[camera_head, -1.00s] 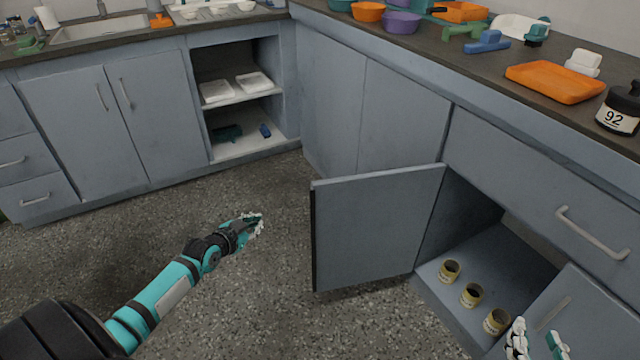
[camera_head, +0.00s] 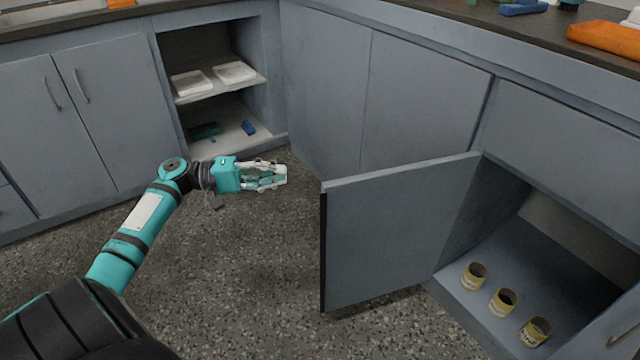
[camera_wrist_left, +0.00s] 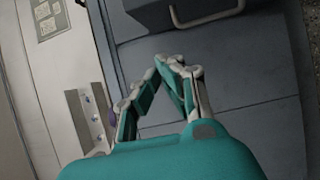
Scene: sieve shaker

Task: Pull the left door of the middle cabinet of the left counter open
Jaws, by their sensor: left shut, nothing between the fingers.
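My left gripper (camera_head: 284,174) is shut and empty, in mid-air left of a grey cabinet door (camera_head: 398,235) that stands wide open. The gripper is apart from this door. The door belongs to an open cabinet under the right-hand counter. On the counter at the left of the picture, a left door (camera_head: 35,130) and a right door (camera_head: 115,120) with upright handles are closed. In the left wrist view the fingertips (camera_wrist_left: 177,66) are close together, with a grey panel and a bar handle (camera_wrist_left: 207,14) behind them. My right gripper is out of view.
Three yellow tins (camera_head: 503,301) stand inside the open cabinet. An open shelf (camera_head: 222,92) with white trays (camera_head: 192,83) is in the corner. An orange tray (camera_head: 608,38) lies on the right-hand counter (camera_head: 470,16). The speckled floor (camera_head: 245,265) is clear below the left gripper.

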